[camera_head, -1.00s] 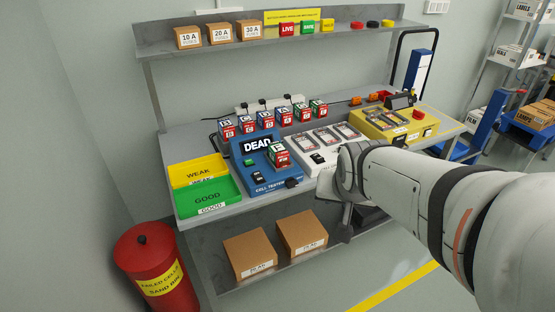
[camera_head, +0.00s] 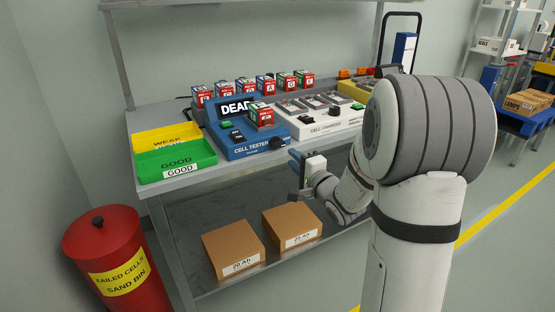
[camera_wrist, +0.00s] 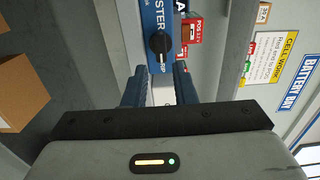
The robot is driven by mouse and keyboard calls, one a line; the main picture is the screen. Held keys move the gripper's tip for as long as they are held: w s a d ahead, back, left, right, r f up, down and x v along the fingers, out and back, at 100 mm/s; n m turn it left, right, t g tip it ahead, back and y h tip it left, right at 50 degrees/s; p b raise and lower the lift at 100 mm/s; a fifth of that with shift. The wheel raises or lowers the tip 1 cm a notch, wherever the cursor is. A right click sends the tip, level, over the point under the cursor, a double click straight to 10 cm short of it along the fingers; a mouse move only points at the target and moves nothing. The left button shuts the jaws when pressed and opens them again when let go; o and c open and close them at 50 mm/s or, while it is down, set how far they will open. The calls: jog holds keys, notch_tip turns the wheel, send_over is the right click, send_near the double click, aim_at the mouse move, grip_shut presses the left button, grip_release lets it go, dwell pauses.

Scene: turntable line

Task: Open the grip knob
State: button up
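The black grip knob (camera_head: 277,143) sits on the front right of the blue cell tester (camera_head: 244,151), and it shows ahead in the wrist view (camera_wrist: 159,43). The tester's display reads DEAD (camera_head: 234,107). A red, white and green cell (camera_head: 262,118) stands on the tester. My gripper (camera_head: 296,161) is just in front of the bench edge, below and right of the knob. In the wrist view my gripper (camera_wrist: 158,78) has its two blue fingers apart and nothing between them. The knob lies beyond the fingertips, roughly in line with the gap, not touched.
The white cell charger (camera_head: 322,125) stands right of the tester. The yellow WEAK tray (camera_head: 165,138) and green GOOD tray (camera_head: 173,160) lie left. Several cells (camera_head: 246,87) line the back. Boxes (camera_head: 292,228) sit on the lower shelf, and a red bin (camera_head: 118,258) stands left.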

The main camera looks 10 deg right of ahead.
aim_at(279, 146)
jog(key=b+x, duration=0.1)
jog(key=x, duration=0.6)
jog(key=shift+w+a, duration=0.1)
jog(key=shift+w, duration=0.05)
